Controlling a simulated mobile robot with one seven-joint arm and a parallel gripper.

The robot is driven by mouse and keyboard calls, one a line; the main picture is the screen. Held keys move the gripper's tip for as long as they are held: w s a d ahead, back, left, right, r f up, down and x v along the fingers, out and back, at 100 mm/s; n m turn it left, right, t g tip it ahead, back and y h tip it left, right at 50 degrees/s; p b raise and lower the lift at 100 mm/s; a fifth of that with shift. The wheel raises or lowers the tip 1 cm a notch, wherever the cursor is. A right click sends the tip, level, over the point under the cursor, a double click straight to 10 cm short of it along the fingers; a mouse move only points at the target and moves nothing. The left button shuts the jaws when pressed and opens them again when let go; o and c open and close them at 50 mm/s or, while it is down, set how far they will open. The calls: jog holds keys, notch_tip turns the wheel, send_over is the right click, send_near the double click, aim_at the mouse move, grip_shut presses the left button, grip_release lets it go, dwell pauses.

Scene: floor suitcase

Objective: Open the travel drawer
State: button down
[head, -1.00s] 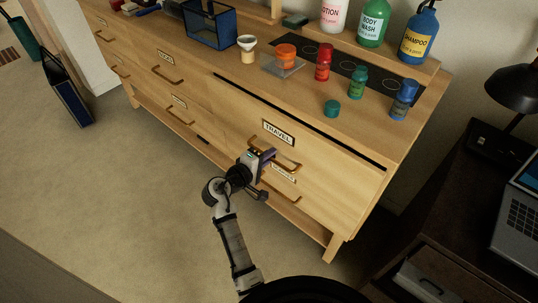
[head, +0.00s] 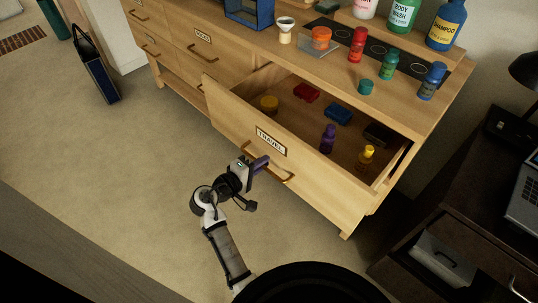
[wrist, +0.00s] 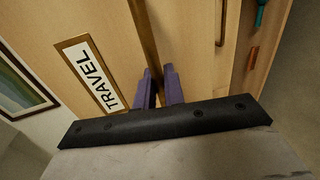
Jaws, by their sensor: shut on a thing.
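The travel drawer (head: 230,117) is pulled out of the wooden dresser, with its inside showing from above. Its front bears a framed "TRAVEL" label (head: 271,141), which also shows in the wrist view (wrist: 90,75). Below the label is a brass bar handle (head: 283,178). My gripper (head: 262,163) is at the left part of this handle. In the wrist view my gripper's purple fingers (wrist: 159,88) are shut on the handle bar (wrist: 146,40). In the drawer lie a yellow round item (head: 269,104), a red item (head: 306,92), a blue item (head: 338,112), a purple bottle (head: 328,139) and a yellow-capped bottle (head: 366,158).
The dresser top holds several bottles, such as a red one (head: 357,45) and a blue one (head: 432,82), above the open drawer. A dark desk (head: 455,215) with a laptop stands at right. The carpet (head: 130,165) left of my arm is clear.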

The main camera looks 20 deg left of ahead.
jog(key=f+p+v, duration=0.1)
jog(key=v, duration=0.6)
jog(key=shift+s+a+f, duration=0.2)
jog(key=shift+s+f, duration=0.05)
jog(key=shift+s, duration=0.3)
jog(key=c, duration=1.6)
grip_release()
jog(key=shift+o, duration=0.2)
jog(key=b+v, duration=0.2)
jog(key=v, duration=1.2)
jog(key=shift+w, duration=0.1)
